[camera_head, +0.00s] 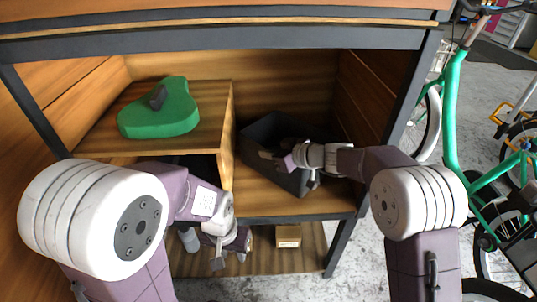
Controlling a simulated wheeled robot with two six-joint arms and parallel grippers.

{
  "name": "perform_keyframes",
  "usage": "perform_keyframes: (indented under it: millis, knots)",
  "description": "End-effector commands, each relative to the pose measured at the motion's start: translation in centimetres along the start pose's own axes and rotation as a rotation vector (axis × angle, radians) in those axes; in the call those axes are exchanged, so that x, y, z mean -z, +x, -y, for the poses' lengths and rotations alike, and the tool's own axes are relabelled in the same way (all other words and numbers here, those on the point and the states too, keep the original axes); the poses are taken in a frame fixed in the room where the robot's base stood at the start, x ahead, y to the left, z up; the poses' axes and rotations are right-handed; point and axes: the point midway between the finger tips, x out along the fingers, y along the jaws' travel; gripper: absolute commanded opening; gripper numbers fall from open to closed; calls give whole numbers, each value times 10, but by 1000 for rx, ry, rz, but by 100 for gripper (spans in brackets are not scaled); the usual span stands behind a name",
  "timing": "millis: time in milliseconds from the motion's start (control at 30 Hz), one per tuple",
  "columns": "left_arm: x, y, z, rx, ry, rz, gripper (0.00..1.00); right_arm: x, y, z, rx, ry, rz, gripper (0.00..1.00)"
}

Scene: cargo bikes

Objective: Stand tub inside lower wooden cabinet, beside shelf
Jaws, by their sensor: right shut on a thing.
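A dark grey tub (258,133) is inside the wooden cabinet (334,205), in the bay to the right of the raised wooden shelf (218,125). It sits at an angle, its near end close to the cabinet floor's front edge. Whether its base rests fully on the floor is unclear. My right gripper (277,160) reaches in from the right and is shut on the tub; the wrist hides part of the tub's right side. My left gripper (230,263) hangs low, in front of the space under the cabinet floor; its fingers look apart and empty.
A green object with a dark knob (170,112) lies on the raised shelf. A small cardboard box (288,236) stands on the lower board, near my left gripper. A dark metal post (398,105) edges the opening on the right. A green bike (453,120) stands beyond it.

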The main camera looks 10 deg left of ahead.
Motion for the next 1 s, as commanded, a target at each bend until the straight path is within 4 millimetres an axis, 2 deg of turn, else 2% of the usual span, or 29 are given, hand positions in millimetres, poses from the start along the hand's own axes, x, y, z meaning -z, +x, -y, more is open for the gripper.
perform_keyframes:
  millis: [133,233,633,767,1000]
  knots:
    - [0,4,0,0,0,0,36,-1,1,0,-1,-3,-3,0]
    - [0,3,0,0,0,0,36,-1,1,0,0,0,0,27]
    - [0,-2,0,0,0,0,36,2,-3,0,-1,1,0,27]
    - [0,-2,0,0,0,0,36,2,-25,-1,-3,1,-1,27]
    - [1,-8,0,0,0,0,36,2,-81,-1,-3,1,-1,27]
